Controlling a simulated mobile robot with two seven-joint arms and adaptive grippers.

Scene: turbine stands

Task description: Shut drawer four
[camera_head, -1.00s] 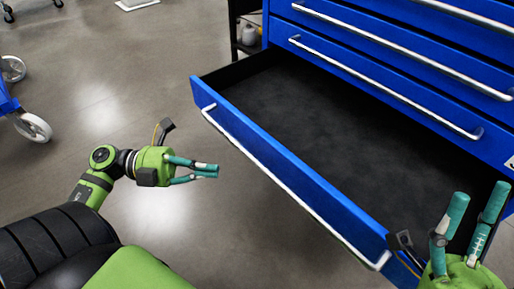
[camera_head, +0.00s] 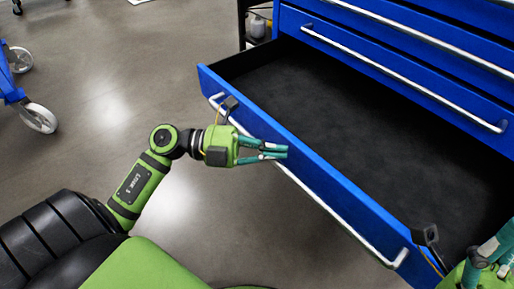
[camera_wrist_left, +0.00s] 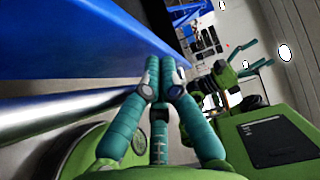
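The open blue drawer (camera_head: 300,160) is pulled far out of the cabinet, and its dark inside is empty. I see no number on it. Its long silver handle (camera_head: 330,212) runs along the front, and the bar also shows in the left wrist view (camera_wrist_left: 60,113). My left gripper (camera_head: 286,152) is in front of the drawer face, its fingertips drawn together, overlapping the handle in the picture. I cannot tell whether they touch it; nothing shows between them. My right gripper (camera_head: 503,255) is partly cut off near the drawer's right end; its fingers look apart in the left wrist view.
The blue cabinet (camera_head: 375,50) has other drawers above, which are shut. A dark shelf unit (camera_head: 243,22) stands at its left. A wheeled blue frame (camera_head: 12,93) stands at far left. The grey floor left of the drawer is clear.

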